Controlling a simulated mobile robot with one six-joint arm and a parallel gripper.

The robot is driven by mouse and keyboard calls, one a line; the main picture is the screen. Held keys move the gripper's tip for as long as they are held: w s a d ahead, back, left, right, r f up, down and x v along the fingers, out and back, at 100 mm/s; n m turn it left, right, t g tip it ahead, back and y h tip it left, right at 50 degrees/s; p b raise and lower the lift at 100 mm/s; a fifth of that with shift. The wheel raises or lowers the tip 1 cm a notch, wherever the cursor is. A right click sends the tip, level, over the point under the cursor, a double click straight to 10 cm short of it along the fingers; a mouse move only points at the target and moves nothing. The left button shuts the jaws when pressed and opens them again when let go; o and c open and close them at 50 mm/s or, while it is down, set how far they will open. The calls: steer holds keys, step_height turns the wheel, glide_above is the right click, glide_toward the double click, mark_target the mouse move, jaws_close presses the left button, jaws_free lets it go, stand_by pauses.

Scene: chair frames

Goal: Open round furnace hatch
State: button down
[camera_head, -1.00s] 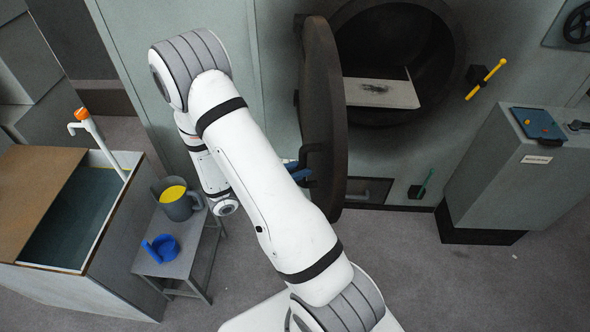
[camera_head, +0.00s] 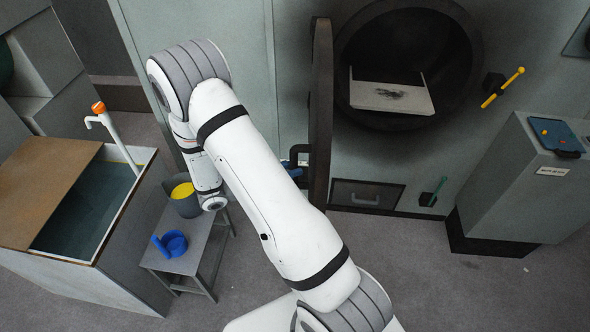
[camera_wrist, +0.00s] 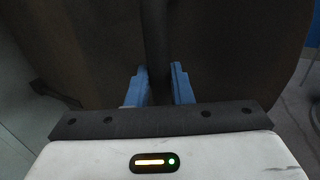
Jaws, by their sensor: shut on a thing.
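The round furnace hatch (camera_head: 321,110) is a dark, thick disc, swung out and seen nearly edge-on to the left of the round furnace opening (camera_head: 408,62). In the wrist view its dark face (camera_wrist: 230,50) fills most of the picture. My gripper (camera_wrist: 160,84) has its blue fingers on either side of the dark hatch handle (camera_wrist: 156,45), shut on it. In the head view only a bit of the blue fingers (camera_head: 293,169) shows by the handle; my arm hides the rest.
Inside the opening lies a pale shelf (camera_head: 392,97) with a dark patch. A yellow lever (camera_head: 503,87) and a grey cabinet (camera_head: 520,185) stand right.

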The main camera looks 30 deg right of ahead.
steer(key=shift+w+a+r, duration=0.1)
steer(key=shift+w+a, duration=1.05)
steer(key=shift+a, duration=0.1)
steer(key=c, duration=1.5)
jaws_free()
steer(key=shift+d, duration=0.15)
steer(key=o, duration=0.3)
steer(key=a+b, duration=0.3)
steer(key=a, duration=0.4)
steer(key=s+r+m+t+y+b, duration=0.2)
steer(key=s+r+m+t+y, duration=0.2)
steer(key=s+r+m+y, duration=0.9)
steer(key=s+m+y, duration=0.3)
steer(key=m+y, duration=0.1)
steer(key=y, duration=0.1)
steer(key=shift+s+r+t, duration=0.15)
steer(key=shift+s+t, duration=0.1)
steer(key=shift+t, duration=0.15)
